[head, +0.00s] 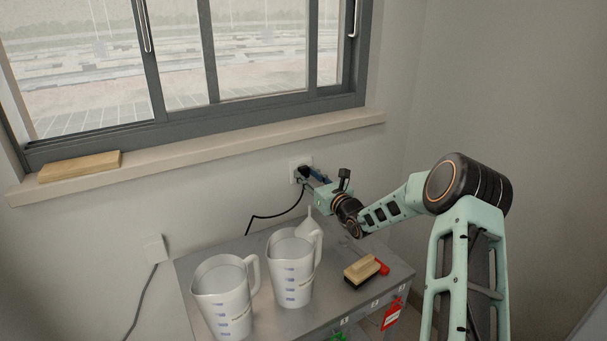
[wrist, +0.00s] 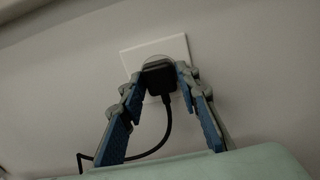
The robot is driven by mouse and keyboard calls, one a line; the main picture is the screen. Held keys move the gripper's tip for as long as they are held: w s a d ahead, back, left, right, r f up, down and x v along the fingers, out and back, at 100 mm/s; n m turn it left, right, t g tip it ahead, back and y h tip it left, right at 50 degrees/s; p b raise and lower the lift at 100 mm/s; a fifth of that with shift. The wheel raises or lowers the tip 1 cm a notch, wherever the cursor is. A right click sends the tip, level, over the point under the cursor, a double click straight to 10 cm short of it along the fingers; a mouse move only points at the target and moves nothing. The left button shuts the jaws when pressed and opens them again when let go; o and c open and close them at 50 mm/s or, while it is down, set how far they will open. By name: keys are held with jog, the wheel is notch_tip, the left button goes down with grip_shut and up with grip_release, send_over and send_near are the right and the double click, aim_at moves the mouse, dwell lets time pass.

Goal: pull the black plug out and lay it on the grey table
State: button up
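The black plug (wrist: 160,79) sits in a white wall socket (wrist: 133,60), with its black cord hanging down from it. In the head view the plug (head: 303,171) is small and partly covered by my gripper. My gripper (wrist: 162,88) is at the socket, its two blue-padded fingers apart on either side of the plug. Small gaps seem to show between the fingertips and the plug; I cannot tell whether they touch it. The grey table (head: 262,257) stands below the socket against the wall.
Two white measuring jugs (head: 222,297) (head: 292,272) stand on the table's left and middle, with a white funnel (head: 308,222) behind. A wooden brush (head: 362,269) and a red item (head: 383,268) lie at the right. Some bare tabletop shows around them. A window sill (head: 210,154) is above.

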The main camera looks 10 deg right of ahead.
grip_shut()
jog(key=shift+p+v, duration=0.85)
jog(key=shift+v, duration=2.15)
jog(key=shift+r, duration=0.15)
jog(key=s+d+r+p, duration=0.1)
jog(key=s+r+p, duration=0.2)
jog(key=r+p, duration=0.3)
jog(key=shift+s+d+r, duration=0.25)
jog(key=shift+s+r, duration=0.1)
jog(key=shift+r, duration=0.05)
jog(key=r+g+p, duration=0.1)
jog(key=p, duration=0.2)
jog(key=shift+p, duration=0.35)
